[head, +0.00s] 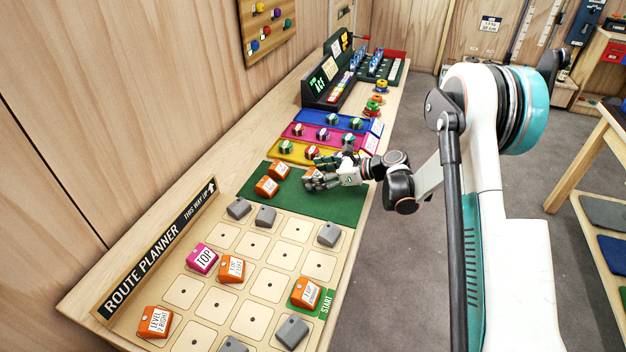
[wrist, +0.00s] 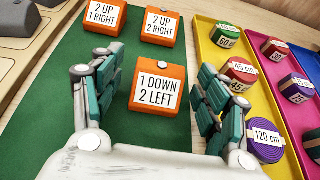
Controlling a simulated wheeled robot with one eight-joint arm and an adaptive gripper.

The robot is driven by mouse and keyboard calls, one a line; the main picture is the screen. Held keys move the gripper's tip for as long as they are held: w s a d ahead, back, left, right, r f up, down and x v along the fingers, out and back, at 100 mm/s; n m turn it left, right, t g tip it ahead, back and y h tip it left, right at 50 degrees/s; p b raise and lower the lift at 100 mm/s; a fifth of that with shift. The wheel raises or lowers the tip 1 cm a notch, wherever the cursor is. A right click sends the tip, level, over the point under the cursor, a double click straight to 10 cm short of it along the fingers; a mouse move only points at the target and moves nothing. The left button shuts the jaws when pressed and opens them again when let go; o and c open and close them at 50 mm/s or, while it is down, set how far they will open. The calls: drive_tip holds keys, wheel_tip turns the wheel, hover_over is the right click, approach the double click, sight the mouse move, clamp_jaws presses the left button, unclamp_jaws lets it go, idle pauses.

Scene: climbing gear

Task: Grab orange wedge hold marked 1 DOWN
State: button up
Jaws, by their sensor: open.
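The orange wedge hold marked "1 DOWN 2 LEFT" (wrist: 157,90) lies on the green mat (wrist: 128,45) in the wrist view. My gripper (wrist: 155,92) is open, with one finger to each side of this hold and a gap on both sides.
The route planner board (head: 210,240) in front bears grey blocks, a magenta TOP hold (head: 202,259) and several orange holds. A yellow tray (wrist: 212,50) with round tape rolls sits close to my right finger. Coloured trays continue behind the mat.

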drive_tip(key=shift+c, duration=0.5)
drive_tip(key=c, duration=1.1)
drive_tip(key=shift+o, duration=0.2)
drive_tip(key=shift+r, duration=0.1)
